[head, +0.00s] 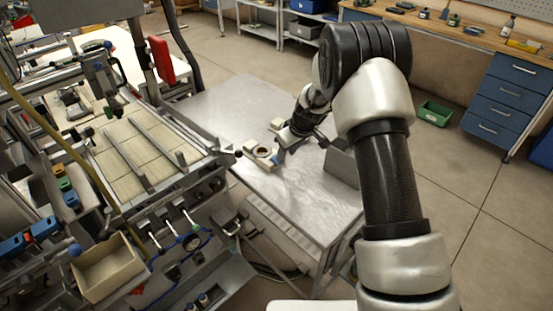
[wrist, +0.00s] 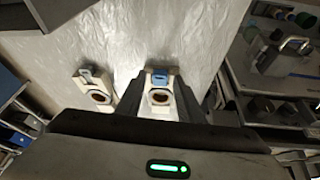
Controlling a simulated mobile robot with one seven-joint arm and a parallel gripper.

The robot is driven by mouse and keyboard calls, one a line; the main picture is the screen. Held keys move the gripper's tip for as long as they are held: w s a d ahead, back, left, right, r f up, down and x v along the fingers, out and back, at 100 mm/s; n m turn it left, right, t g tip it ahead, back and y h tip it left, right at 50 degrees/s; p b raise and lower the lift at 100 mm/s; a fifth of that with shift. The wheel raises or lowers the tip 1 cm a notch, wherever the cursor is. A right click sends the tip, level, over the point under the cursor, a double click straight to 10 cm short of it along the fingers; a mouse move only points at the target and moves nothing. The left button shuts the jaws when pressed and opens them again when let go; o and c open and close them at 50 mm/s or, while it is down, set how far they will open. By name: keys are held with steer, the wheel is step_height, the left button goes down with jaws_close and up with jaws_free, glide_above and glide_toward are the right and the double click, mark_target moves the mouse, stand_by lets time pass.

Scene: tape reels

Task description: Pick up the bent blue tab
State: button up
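The blue tab (wrist: 159,76) sits at the far end of a beige block with a dark round ring (wrist: 159,96) in the wrist view. In the head view this block (head: 261,154) lies on the metal table, with a small bit of blue at its right side. I cannot tell how the tab is bent. My gripper (wrist: 160,85) is open and empty, its two dark fingers showing on either side of the tab and block. In the head view my gripper (head: 290,146) hangs over the table just right of the block; its height above the tab is unclear.
A second beige block (wrist: 98,92) with a ring and a grey tab lies to the left in the wrist view. The metal table (head: 310,190) is largely bare. A machine bench (head: 130,150) stands along its left side. A grey box-like shape (head: 342,166) stands at its right.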

steer(key=x, duration=0.3)
steer(key=p+x, duration=0.1)
steer(key=x, duration=0.1)
steer(key=shift+w+a+r, duration=0.15)
steer(key=shift+w+a, duration=0.15)
steer(key=shift+a, duration=0.1)
steer(key=shift+c, duration=0.3)
steer(key=c, duration=0.7)
steer(key=shift+c, duration=0.2)
